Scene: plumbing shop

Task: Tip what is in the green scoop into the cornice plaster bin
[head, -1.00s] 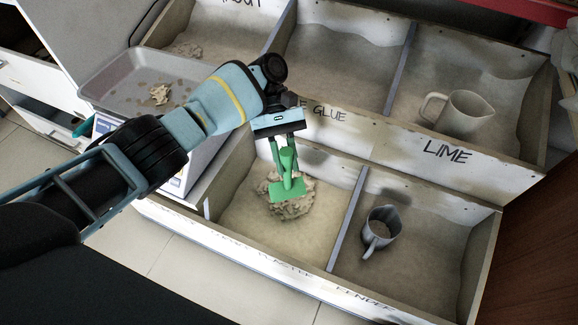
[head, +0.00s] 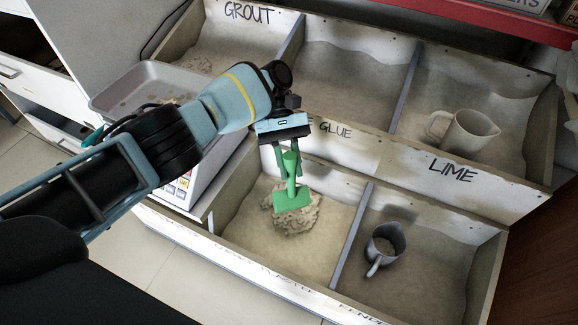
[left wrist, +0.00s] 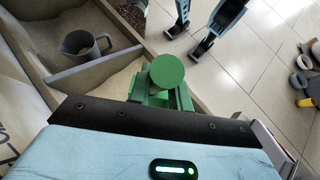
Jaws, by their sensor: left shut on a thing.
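My left gripper (head: 286,146) is shut on the handle of the green scoop (head: 293,198) and holds it over the front left bin (head: 240,245). The scoop hangs handle up, steeply tilted, its broad green face toward the head camera; its inside is hidden. A pale, lumpy heap (head: 297,219) lies in that bin just below and behind the scoop. I cannot tell whether they touch. The bin's front label is foreshortened and only partly legible, ending in what looks like PLASTER. In the left wrist view the round handle end (left wrist: 167,72) shows between the fingers.
The front right bin holds a grey jug (head: 385,244); the bin behind it, marked LIME, holds a pale jug (head: 466,131). Wooden dividers (head: 351,238) separate the bins. A scale with a grey tray (head: 128,84) stands at the left, partly behind my arm.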

